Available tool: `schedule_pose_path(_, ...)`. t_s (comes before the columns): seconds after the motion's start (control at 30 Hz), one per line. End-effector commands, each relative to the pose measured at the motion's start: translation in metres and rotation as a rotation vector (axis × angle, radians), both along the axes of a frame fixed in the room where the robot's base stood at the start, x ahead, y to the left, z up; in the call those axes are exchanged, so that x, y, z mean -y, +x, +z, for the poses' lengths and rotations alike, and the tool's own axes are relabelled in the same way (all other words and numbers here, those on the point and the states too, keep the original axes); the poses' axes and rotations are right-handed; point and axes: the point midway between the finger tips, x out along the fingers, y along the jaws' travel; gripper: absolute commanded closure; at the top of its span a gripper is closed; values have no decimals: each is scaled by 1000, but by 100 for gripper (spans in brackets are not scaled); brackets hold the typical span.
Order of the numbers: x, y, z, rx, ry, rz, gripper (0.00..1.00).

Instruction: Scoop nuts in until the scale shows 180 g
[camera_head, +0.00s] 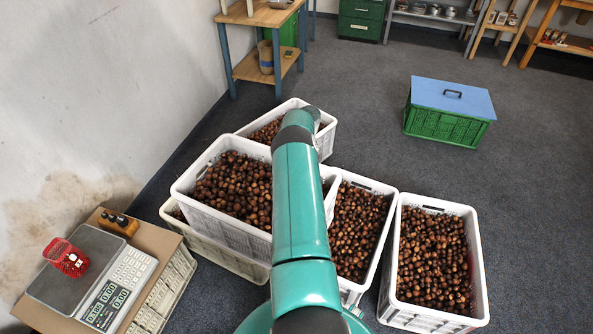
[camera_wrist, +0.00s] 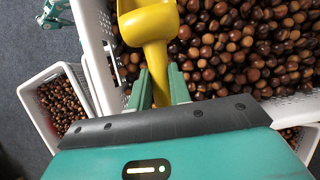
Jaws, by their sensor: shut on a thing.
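My gripper (camera_wrist: 160,94) is shut on the handle of a yellow scoop (camera_wrist: 150,24) in the wrist view. The scoop is over or at the brown chestnuts (camera_wrist: 235,45) in a white crate; its front end is cut off, and I cannot tell whether it holds nuts. In the head view my arm hides the gripper and scoop. A grey scale (camera_head: 75,268) stands at the lower left, on a cardboard top over a crate.
White crates of chestnuts stand close together: the raised left one (camera_head: 228,229), one behind, one in the middle and one at the right (camera_head: 472,268). A green crate with a blue lid (camera_head: 452,97) stands on open floor.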

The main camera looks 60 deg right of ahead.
Motion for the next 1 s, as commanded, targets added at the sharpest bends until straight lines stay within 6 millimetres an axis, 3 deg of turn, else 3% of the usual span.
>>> schedule_pose_path(0.33, 3, 0, 1, -9, 79, 0, 100)
schedule_pose_path(0.7, 3, 1, 30, -10, 81, 0, 100)
schedule_pose_path(1.0, 2, 2, 31, -10, 81, 4, 100)
